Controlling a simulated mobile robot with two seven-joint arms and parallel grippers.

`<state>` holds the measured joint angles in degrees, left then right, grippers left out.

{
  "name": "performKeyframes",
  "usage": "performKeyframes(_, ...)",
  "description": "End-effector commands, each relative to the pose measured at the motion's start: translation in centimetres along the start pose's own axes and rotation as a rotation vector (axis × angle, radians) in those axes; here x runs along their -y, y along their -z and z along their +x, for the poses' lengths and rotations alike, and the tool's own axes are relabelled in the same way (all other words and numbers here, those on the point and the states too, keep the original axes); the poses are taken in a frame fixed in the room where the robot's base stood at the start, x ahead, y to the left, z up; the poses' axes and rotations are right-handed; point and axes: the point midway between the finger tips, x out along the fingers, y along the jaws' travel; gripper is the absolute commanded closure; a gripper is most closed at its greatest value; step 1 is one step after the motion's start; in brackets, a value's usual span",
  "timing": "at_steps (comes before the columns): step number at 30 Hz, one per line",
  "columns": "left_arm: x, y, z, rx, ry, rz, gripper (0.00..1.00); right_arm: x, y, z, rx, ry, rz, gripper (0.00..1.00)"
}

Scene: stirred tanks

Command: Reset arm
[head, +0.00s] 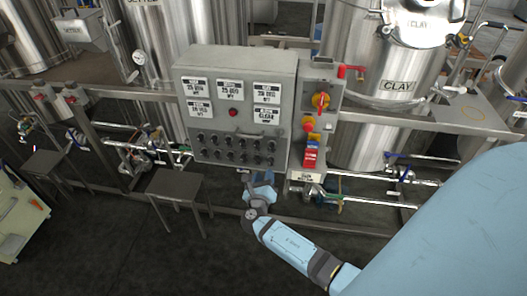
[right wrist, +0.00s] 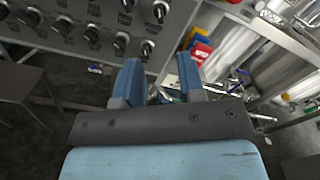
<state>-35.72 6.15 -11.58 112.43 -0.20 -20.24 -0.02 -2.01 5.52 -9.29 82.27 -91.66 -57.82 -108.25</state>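My right arm reaches up from the bottom of the head view. Its right gripper (head: 246,176) is just below the lower edge of the grey control panel (head: 236,62). In the right wrist view the two blue fingers of the right gripper (right wrist: 160,78) stand apart with nothing held between them. The panel's black knobs (right wrist: 120,42) show beyond the fingers at the upper left. My left gripper is not in view.
A steel tank labelled CLAY (head: 398,115) stands right of the panel. A switch box (head: 318,92) with red and yellow controls adjoins the panel. Pipes and valves (head: 405,174) run low behind. The front floor is clear.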

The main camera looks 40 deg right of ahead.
Motion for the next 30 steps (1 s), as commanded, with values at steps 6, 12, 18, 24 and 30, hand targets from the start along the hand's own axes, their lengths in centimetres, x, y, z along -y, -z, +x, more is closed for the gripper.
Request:
performKeyframes(6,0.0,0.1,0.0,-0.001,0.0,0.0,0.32,0.0,0.0,0.0,0.0,0.0,0.0,0.64)
performKeyframes(12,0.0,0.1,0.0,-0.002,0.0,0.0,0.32,-0.2,1.1,-0.8,-0.039,-0.039,0.086,0.64)
performKeyframes(18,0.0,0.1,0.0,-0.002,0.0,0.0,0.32,-1.2,6.4,-6.6,-0.34,-0.22,0.695,0.64)
performKeyframes(24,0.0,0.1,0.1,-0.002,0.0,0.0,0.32,-1.7,9.4,-16.2,-0.873,-0.247,1.573,0.64)
performKeyframes(30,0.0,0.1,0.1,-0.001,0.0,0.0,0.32,-0.2,8.3,-24.4,-1.43,0.018,2.322,0.64)
